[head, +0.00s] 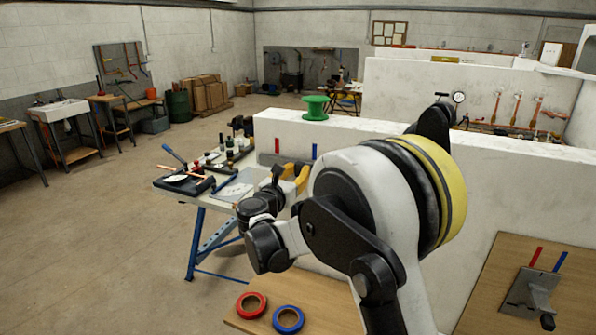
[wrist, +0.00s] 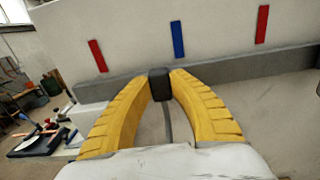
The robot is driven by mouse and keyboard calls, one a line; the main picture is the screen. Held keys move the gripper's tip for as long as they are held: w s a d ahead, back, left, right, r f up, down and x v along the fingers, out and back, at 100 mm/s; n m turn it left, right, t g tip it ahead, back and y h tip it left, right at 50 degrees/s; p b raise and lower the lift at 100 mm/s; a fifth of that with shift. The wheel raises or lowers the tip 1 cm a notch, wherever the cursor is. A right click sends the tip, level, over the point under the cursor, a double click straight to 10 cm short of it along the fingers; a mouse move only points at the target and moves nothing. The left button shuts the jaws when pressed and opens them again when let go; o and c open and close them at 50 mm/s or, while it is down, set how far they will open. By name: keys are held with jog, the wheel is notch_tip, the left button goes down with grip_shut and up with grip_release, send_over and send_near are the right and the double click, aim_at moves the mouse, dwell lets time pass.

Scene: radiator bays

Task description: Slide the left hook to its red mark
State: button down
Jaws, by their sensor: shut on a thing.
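My gripper (wrist: 161,82) has its two yellow fingers closed around a small black block (wrist: 160,88), seemingly the hook, at a grey rail (wrist: 240,65) on a white wall. A thin grey strip hangs below the block. The block sits a little left of a blue mark (wrist: 178,39) and well right of a red mark (wrist: 97,55). Another red mark (wrist: 262,24) is farther right. In the head view my gripper (head: 293,172) is at the wall, partly hidden by my arm, and the hook cannot be made out. A red mark (head: 277,146) and a blue mark (head: 314,151) show there.
A workbench (head: 215,194) with tools stands left of the gripper. A green spool (head: 315,107) sits on the wall top. Red tape (head: 251,305) and blue tape (head: 288,319) rolls lie on a wooden surface below. A metal bracket (head: 530,292) is on a board at right.

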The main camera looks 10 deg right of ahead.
jog(key=w+a, duration=0.1)
jog(key=a, duration=0.1)
jog(key=w+a, duration=0.4)
jog(key=a, duration=0.1)
jog(key=shift+w, duration=0.1)
jog(key=c, duration=1.2)
grip_release()
jog(key=shift+d, duration=0.1)
send_near(276, 161)
jog(key=v, duration=0.4)
